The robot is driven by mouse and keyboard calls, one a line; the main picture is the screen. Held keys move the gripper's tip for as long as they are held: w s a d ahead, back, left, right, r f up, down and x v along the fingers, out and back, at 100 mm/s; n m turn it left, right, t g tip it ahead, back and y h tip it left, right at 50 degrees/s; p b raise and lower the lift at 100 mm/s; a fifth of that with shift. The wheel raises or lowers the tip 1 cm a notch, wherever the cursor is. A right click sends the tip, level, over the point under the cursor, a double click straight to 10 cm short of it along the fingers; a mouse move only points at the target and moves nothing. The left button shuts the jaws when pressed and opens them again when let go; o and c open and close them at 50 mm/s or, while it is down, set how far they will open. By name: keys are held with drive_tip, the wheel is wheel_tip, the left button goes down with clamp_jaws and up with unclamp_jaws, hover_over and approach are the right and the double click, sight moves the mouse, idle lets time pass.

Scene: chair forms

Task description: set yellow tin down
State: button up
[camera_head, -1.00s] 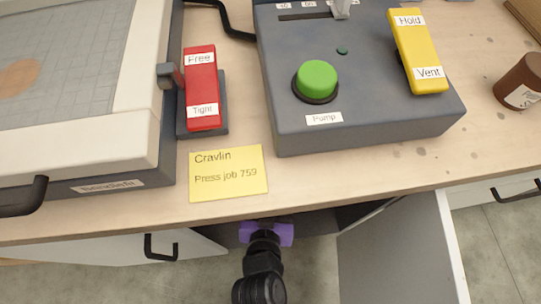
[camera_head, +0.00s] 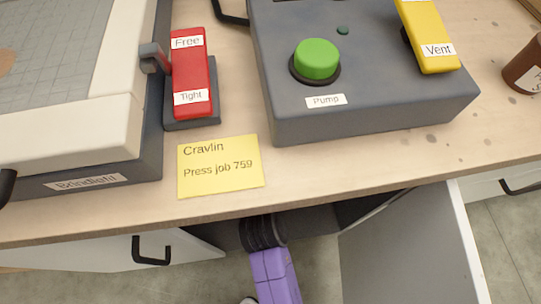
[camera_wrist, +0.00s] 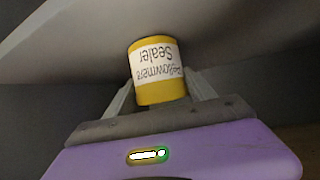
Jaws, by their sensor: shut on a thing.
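The yellow tin (camera_wrist: 150,94) shows in the wrist view with a white label that reads "Sealer" upside down in the picture. My gripper (camera_wrist: 160,100) is shut on it, with one grey finger on each side. In the head view, the purple body of my gripper (camera_head: 275,277) is below the bench's front edge, beside the open cupboard door. The fingers and the tin cannot be made out there. I cannot tell whether the tin touches any surface.
The open cupboard door (camera_head: 410,245) stands to the right of my gripper, and the bench top (camera_head: 330,165) is above. A grey pump box (camera_head: 370,120), a red lever (camera_head: 192,75), a yellow note (camera_head: 220,166) and a brown jar (camera_head: 524,70) are on the bench.

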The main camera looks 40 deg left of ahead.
drive_tip(key=shift+f, duration=0.15)
drive_tip(key=o, duration=1.6)
drive_tip(key=shift+r, duration=0.25)
drive_tip(key=p+v, duration=0.3)
drive_tip(key=v, duration=0.9)
drive_tip(key=shift+p, duration=0.4)
